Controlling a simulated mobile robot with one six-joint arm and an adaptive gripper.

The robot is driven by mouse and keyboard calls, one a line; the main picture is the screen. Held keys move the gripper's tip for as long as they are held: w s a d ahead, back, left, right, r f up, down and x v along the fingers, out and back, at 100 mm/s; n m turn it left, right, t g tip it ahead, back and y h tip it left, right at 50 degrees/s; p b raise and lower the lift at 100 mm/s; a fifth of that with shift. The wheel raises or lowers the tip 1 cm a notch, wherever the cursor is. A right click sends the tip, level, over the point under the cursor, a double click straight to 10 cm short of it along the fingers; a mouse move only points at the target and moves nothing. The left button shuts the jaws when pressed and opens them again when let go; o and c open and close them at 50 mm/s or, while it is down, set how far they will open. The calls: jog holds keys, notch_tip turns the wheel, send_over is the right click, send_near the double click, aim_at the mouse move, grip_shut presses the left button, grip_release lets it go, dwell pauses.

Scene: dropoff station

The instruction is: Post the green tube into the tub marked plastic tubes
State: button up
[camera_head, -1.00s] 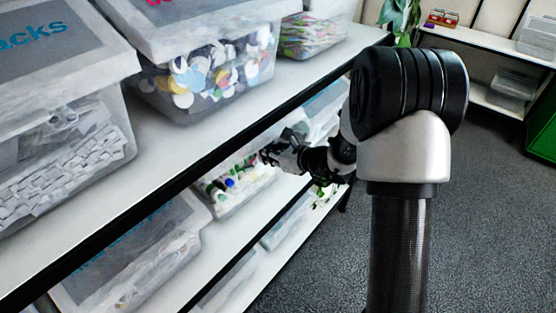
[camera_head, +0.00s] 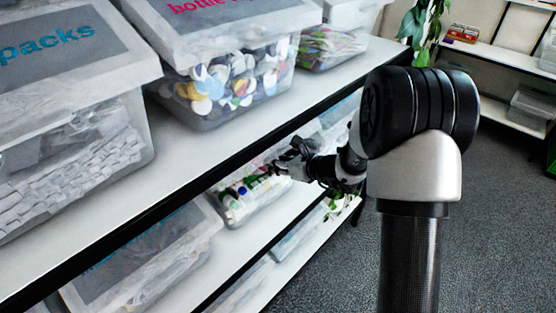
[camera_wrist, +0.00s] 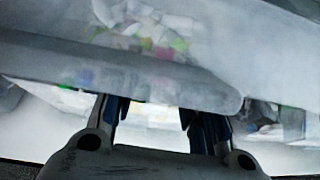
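A clear tub of tubes with coloured caps (camera_head: 236,216) stands on the middle shelf, below the bottle-top tub. No label shows on it in the head view. My gripper (camera_head: 284,163) is at its far right end, close to the rim; contact cannot be told. In the wrist view my gripper (camera_wrist: 150,108) has its two blue-padded fingers spread, with nothing visible between them. A cloudy tub wall (camera_wrist: 120,60) with blurred green, red and white shapes behind it fills the upper part. I cannot single out the green tube in either view.
A tub marked "packs" (camera_head: 75,150) and a bottle tub of coloured caps (camera_head: 225,90) fill the top shelf. Another lidded tub (camera_head: 150,250) stands left on the middle shelf. A plant (camera_head: 428,25) is behind. Grey floor (camera_head: 500,220) is clear at right.

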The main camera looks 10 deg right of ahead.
jog(key=v, duration=1.2)
dwell(0.6)
